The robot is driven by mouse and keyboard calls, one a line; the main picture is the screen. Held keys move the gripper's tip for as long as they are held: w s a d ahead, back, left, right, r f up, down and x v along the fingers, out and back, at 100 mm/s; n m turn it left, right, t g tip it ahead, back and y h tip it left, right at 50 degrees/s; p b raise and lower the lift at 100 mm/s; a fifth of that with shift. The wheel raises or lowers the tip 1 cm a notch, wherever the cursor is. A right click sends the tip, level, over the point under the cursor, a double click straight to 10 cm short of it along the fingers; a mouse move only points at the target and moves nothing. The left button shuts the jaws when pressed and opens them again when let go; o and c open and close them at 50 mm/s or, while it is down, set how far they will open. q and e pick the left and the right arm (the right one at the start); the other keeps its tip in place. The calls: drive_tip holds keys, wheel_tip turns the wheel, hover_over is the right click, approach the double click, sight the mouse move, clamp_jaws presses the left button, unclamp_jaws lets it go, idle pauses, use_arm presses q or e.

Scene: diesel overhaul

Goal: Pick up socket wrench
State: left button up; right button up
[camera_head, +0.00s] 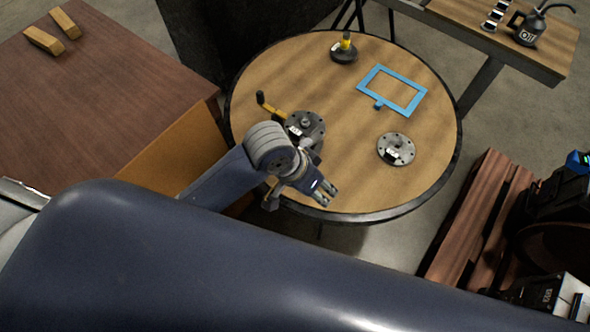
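A tool with a yellow handle (270,108) and a dark end lies at the left side of the round table, against a dark round flange; it may be the socket wrench, but I cannot tell for sure. Part of it is hidden by the flange and my arm. My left gripper (327,193) is over the table's front edge, in front of and to the right of that tool, clear of it. Its two fingertips show apart with nothing between them. My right gripper is out of view.
The round table (400,195) also carries a dark flange (305,127), a grey flange (396,149), a blue frame (393,90) and a black-based yellow item (344,48). A brown surface (90,120) stands left; a wooden bench (460,15) with an oil can (529,30) is behind.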

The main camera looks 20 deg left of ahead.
use_arm(q)
drive_tip(key=w+a+g+y, duration=0.1)
drive_tip(key=w+a, duration=0.1)
drive_tip(key=w, duration=0.1)
drive_tip(key=w+a+r+y, duration=0.1)
drive_tip(key=w+a, duration=0.2)
drive_tip(key=w+a+n+g+y, duration=0.1)
drive_tip(key=w+a+y, duration=0.1)
drive_tip(key=w+a, duration=0.1)
drive_tip(key=shift+a+r+g, duration=0.1)
drive_tip(key=shift+r+g, duration=0.2)
drive_tip(key=shift+a+f, duration=0.15)
wheel_tip(320, 180, down, 5)
drive_tip(key=shift+f+p, duration=0.1)
drive_tip(key=shift+p, duration=0.3)
wheel_tip(320, 180, down, 4)
drive_tip(key=shift+s+r+p, duration=0.1)
drive_tip(key=shift+p, duration=0.6)
drive_tip(key=shift+f, duration=0.75)
clamp_jaws()
drive_tip(key=shift+r, duration=0.1)
